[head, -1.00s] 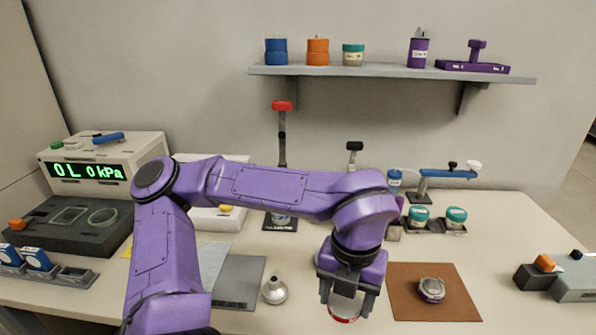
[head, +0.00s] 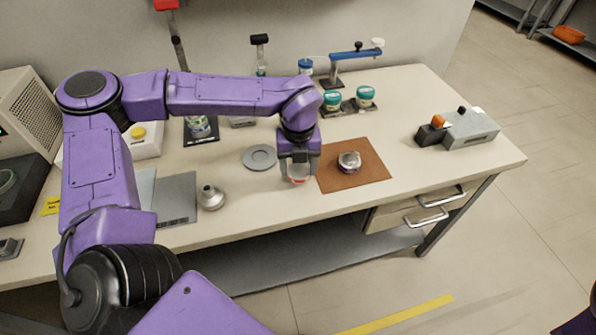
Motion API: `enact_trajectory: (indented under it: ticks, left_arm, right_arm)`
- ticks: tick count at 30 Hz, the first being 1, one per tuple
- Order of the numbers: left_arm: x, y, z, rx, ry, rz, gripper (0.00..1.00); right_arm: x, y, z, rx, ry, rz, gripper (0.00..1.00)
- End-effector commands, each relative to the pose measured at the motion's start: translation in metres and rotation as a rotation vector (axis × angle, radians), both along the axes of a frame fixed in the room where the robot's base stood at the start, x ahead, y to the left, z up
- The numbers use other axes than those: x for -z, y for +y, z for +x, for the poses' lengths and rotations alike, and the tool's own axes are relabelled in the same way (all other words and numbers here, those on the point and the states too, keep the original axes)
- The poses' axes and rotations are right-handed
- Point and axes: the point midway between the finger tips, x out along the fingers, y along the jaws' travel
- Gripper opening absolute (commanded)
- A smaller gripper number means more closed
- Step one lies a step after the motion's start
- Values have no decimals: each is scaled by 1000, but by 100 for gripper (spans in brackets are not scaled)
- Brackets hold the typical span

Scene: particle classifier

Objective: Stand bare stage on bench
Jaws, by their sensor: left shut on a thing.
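My left gripper (head: 299,176) points down over the bench (head: 410,105), just left of the brown mat (head: 329,180). It is shut on a small pale round piece with a red lower rim (head: 298,181), perhaps the stage; the fingers hide much of it. I cannot tell whether the piece touches the bench top. A silver round piece with a purple band (head: 349,162) rests on the mat, to the right of the gripper. My right gripper is not in view.
A flat grey disc (head: 260,157) lies left of the gripper. A silver funnel-like piece (head: 211,197) stands near the front edge. Teal-lidded jars (head: 365,96) sit in a rack behind. A grey device (head: 470,129) is at the right. Bench between mat and device is clear.

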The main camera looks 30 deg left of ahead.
Motion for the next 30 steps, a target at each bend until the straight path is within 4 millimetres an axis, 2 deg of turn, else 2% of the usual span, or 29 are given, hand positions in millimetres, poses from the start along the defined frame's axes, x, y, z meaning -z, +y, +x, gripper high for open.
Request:
enact_trajectory:
  ticks: [5,15,16,18,26,30]
  left_arm:
    - [29,0,0,0,2,0,28]
    - [35,0,0,0,0,0,28]
    - [34,0,0,0,0,0,70]
    - [34,0,0,0,1,-1,89]
    - [33,0,0,0,1,-1,89]
    - [19,0,1,0,-4,0,89]
  right_arm:
    - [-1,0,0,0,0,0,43]
    - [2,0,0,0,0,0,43]
    - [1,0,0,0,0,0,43]
    - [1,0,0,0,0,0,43]
    - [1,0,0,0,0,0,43]
    - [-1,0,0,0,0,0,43]
